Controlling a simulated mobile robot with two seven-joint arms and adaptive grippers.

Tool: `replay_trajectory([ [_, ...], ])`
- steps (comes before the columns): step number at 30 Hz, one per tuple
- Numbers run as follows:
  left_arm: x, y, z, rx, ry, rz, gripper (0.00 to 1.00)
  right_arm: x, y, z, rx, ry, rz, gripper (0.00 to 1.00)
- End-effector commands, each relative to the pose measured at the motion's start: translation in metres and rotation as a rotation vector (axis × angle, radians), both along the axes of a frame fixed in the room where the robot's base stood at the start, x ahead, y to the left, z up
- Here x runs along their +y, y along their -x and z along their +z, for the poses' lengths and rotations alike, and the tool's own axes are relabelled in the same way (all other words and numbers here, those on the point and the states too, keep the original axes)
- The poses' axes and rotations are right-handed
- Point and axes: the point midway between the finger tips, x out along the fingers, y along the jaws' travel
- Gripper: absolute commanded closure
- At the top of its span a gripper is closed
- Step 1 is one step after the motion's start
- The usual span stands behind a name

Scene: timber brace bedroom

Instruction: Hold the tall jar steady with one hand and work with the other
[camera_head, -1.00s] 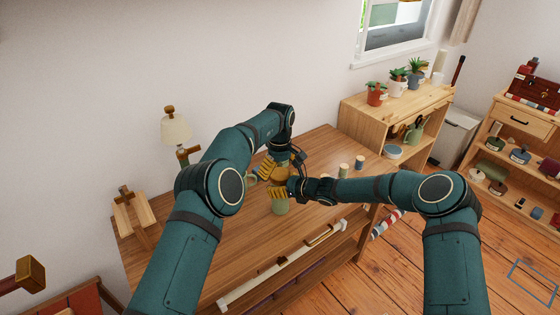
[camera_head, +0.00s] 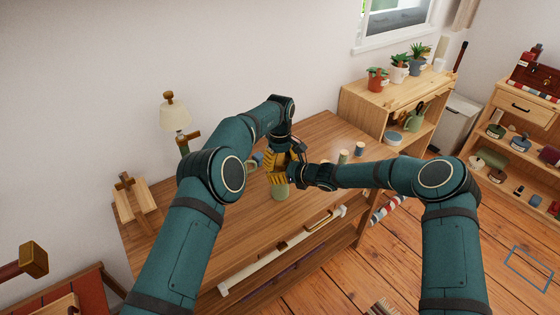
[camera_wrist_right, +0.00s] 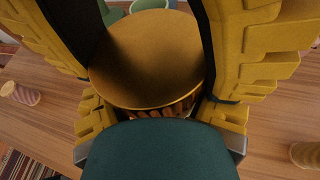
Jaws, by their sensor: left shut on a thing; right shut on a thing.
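My right gripper (camera_head: 281,178) reaches in from the right and is shut around the jar's upper part. My left gripper (camera_head: 277,160) comes down from above and is shut on the jar's round golden lid (camera_wrist_right: 147,60). The right wrist view shows the lid between large yellow fingers.
Two small cups (camera_head: 343,157) (camera_head: 360,149) stand right of the jar on the table (camera_head: 235,235). A green mug (camera_head: 251,166) is close behind the left gripper. A lamp (camera_head: 174,115) and a wooden stand (camera_head: 136,203) are at the left. The table's front is mostly clear.

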Motion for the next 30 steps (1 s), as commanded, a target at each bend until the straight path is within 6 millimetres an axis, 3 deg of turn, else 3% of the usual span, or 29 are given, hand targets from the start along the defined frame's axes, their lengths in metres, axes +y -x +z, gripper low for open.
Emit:
replay_trajectory([
  [12,-0.0001,-0.0005,0.0019,0.002,0.0,0.499,0.76,-0.0005,0.0,-0.0008,0.002,0.001,-0.001,1.0],
  [24,-0.0004,-0.0006,0.0027,0.002,-0.001,0.573,0.76,-0.0008,0.0002,-0.0016,0.002,0.002,-0.001,1.0],
  [25,-0.0005,-0.0007,0.0027,0.002,-0.001,0.573,0.27,-0.0008,0.0002,-0.0016,0.003,0.003,-0.001,1.0],
  [27,-0.0004,-0.0006,0.0026,0.002,-0.001,0.573,0.02,-0.0008,0.0002,-0.0016,0.003,0.003,-0.001,1.0],
  [30,-0.0003,-0.0005,0.0021,0.002,-0.001,0.572,0.0,-0.0007,0.0003,-0.0015,0.002,0.002,-0.001,1.0],
])
